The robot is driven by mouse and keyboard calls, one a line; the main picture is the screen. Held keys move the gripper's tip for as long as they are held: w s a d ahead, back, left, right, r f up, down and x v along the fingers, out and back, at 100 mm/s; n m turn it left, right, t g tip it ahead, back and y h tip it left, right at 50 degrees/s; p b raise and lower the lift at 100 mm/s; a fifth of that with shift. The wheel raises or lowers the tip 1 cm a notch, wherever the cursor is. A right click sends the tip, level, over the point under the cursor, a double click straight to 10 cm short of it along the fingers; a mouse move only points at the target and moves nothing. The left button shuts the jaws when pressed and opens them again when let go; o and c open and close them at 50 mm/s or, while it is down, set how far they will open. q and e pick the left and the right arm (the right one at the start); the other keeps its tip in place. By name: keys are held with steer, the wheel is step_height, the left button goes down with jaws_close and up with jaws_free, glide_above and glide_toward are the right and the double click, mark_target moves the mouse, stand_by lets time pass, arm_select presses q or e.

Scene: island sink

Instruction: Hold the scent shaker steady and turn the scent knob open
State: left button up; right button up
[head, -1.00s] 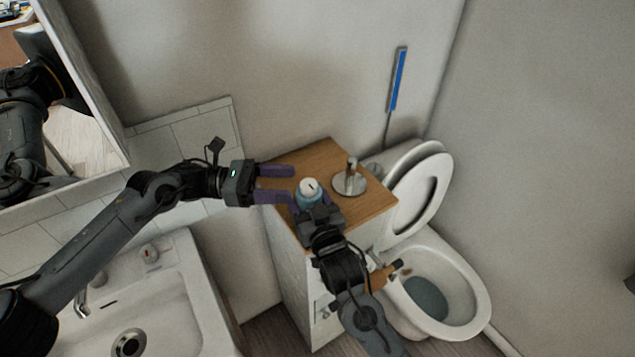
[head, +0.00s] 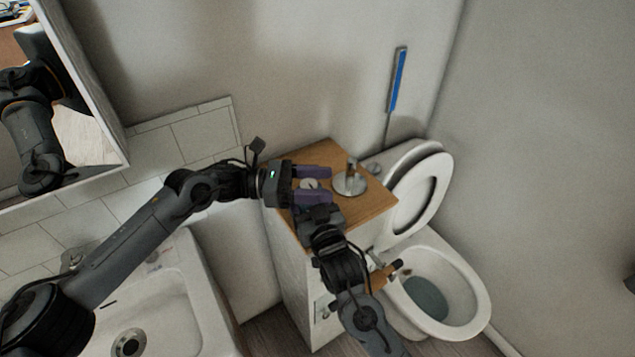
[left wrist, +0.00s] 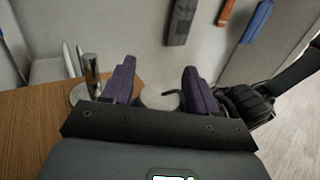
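The scent shaker stands upright on the wooden cabinet top (head: 372,208). Its white round scent knob (head: 309,184) shows between the fingers of my left gripper (head: 316,183) in the head view. That gripper is open, with one purple finger on each side of the knob. In the left wrist view the knob (left wrist: 160,97) sits between the spread fingertips (left wrist: 160,80), with small gaps. My right gripper (head: 317,208) reaches in from the front, low at the shaker's pale blue body, and appears shut around it. The body and the right fingertips are now mostly hidden by the left gripper.
A metal stand with a round base (head: 349,184) is close to the right of the shaker. The toilet (head: 440,260) is to the right, the sink (head: 185,300) to the left. The wall is close behind the cabinet.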

arm_select(q)
steer(key=c, duration=0.8)
steer(key=shift+t, duration=0.3)
steer(key=n+t, duration=0.2)
steer(key=t, duration=0.1)
steer(key=shift+w+f, duration=0.1)
steer(key=shift+w, duration=0.05)
steer(key=shift+w+a+n+t+y, duration=0.15)
steer(key=shift+n+t+y, duration=0.35)
steer(key=shift+n+t, duration=0.6)
steer(key=shift+w+d+n+t+y, duration=0.15)
steer(key=shift+n+t+y, duration=0.45)
steer(key=shift+t, duration=0.75)
steer(key=shift+w+a+n+t+y, duration=0.15)
steer(key=shift+n+t+y, duration=0.25)
steer(key=shift+n+t, duration=0.75)
steer(key=shift+t, duration=0.3)
steer(key=o, duration=1)
